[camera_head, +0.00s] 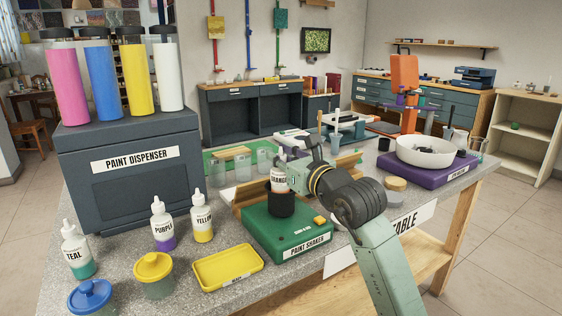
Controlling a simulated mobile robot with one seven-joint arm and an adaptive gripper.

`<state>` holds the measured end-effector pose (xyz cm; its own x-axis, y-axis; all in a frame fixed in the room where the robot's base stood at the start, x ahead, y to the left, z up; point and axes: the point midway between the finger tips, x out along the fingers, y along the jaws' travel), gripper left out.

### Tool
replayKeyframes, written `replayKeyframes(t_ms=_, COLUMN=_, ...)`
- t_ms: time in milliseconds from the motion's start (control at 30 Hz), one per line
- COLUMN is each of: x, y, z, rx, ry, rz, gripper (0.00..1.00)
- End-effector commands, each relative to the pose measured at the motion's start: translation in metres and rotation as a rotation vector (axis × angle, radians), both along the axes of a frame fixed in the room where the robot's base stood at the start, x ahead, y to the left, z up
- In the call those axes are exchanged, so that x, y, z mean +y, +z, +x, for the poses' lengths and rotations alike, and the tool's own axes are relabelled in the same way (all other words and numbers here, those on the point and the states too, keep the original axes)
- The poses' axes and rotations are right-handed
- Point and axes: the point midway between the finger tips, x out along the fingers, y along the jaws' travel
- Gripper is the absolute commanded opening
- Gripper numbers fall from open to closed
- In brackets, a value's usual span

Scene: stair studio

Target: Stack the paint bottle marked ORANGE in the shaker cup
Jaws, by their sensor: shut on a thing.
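The paint bottle marked ORANGE (279,181) is upright, white above with a band of orange low down. Its lower end is at the mouth of the black shaker cup (281,206), and the cup's rim hides its base. I cannot tell how deep it sits or whether it touches the cup's bottom. The cup stands on the green paint shaker (288,235). My gripper (289,169) comes in from the right and is shut on the bottle's upper part, partly hiding its top.
Bottles marked TEAL (77,251), PURPLE (162,226) and YELLOW (202,220) stand left of the shaker. A yellow tray (228,267), yellow-lidded jar (154,276) and blue-lidded jar (92,298) are in front. Clear cups and a wooden rail are behind; a white bowl (431,152) is right.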

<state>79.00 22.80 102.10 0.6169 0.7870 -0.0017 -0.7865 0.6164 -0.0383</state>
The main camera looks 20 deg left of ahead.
Motion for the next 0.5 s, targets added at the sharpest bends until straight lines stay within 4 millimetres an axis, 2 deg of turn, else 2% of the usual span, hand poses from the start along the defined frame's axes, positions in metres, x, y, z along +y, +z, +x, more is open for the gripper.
replayKeyframes(t_ms=100, x=-0.001, y=-0.011, z=0.0, rx=-0.002, ry=0.0, rz=0.002, gripper=0.0)
replayKeyframes(t_ms=500, x=0.0, y=-0.018, z=0.0, rx=-0.003, ry=0.0, rz=0.002, gripper=0.0)
